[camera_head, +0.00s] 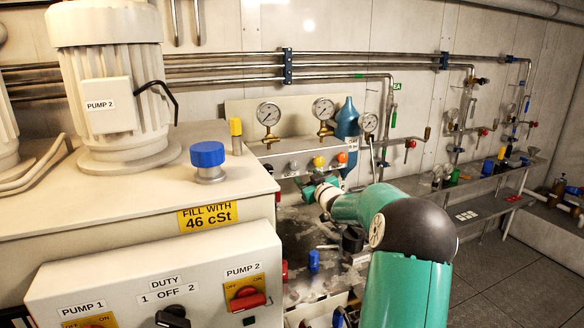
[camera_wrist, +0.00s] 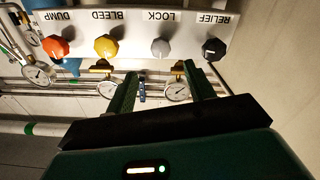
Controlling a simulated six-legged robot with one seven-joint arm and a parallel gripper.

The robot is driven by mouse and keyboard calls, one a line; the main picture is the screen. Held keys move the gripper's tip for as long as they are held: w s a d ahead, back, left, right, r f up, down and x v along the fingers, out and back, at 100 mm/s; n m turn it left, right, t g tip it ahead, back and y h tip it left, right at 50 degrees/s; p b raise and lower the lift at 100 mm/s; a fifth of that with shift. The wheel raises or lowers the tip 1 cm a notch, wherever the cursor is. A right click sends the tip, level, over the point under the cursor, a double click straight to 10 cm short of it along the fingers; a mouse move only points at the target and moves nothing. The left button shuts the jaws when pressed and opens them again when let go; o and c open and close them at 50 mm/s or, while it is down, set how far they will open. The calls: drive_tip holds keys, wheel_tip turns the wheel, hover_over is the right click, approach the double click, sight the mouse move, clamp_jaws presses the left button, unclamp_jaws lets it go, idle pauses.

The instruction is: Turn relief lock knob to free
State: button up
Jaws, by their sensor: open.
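The wrist view shows a row of knobs on a white panel, upside down. The grey knob (camera_wrist: 160,47) is by the LOCK label; it also shows in the head view (camera_head: 294,165). The black knob (camera_wrist: 213,49) is by the RELIEF label, with a light pointer line; it also shows in the head view (camera_head: 268,168). My gripper (camera_wrist: 160,68) is open and empty, its green fingers pointing at the panel, one on each side of the grey knob in the picture. No contact shows. In the head view my gripper (camera_head: 308,190) is partly hidden by my arm.
Yellow (camera_wrist: 106,46) and orange (camera_wrist: 57,47) knobs, BLEED and DUMP, sit beside the grey one. Pressure gauges (camera_head: 268,114) stand above the panel. A blue bottle (camera_head: 347,130) stands behind the panel's right end. A blue-capped filler (camera_head: 207,160) is on the tank.

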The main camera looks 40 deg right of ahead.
sight(295, 167)
drive_tip(key=x, duration=1)
drive_tip(key=shift+w, duration=0.3)
drive_tip(key=c, duration=1)
